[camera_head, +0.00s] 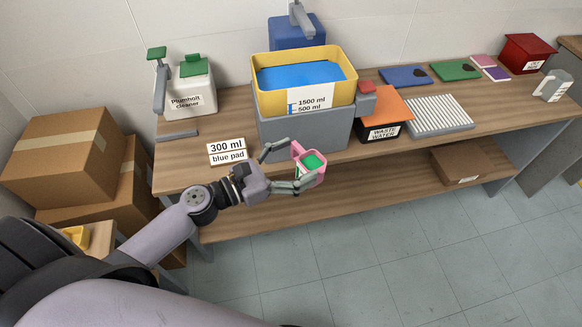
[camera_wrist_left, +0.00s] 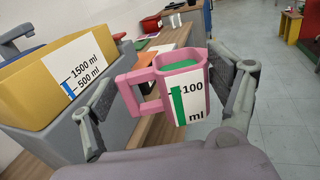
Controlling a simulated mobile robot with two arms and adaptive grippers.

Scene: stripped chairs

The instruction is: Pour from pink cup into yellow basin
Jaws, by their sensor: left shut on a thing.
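The pink cup (camera_head: 322,170) has green contents near its top and a side handle. In the left wrist view the cup (camera_wrist_left: 160,104) looks nearly upright and its label reads 100 ml. My left gripper (camera_head: 297,168) is shut on it, with a finger on either side, and holds it in front of the table's edge. The yellow basin (camera_head: 262,101) stands on a grey block behind and above the cup. It holds blue liquid and has a label marked 1500 ml and 500 ml. The basin (camera_wrist_left: 35,92) is left of the cup in the wrist view. My right gripper does not show.
The grey block (camera_head: 300,135) stands on the wooden table between the cup and the wall. A sign reading 300 ml blue pad (camera_head: 227,152) is left of it. An orange-topped waste water box (camera_head: 386,108) is right of it. A grey faucet (camera_head: 300,18) rises behind the basin.

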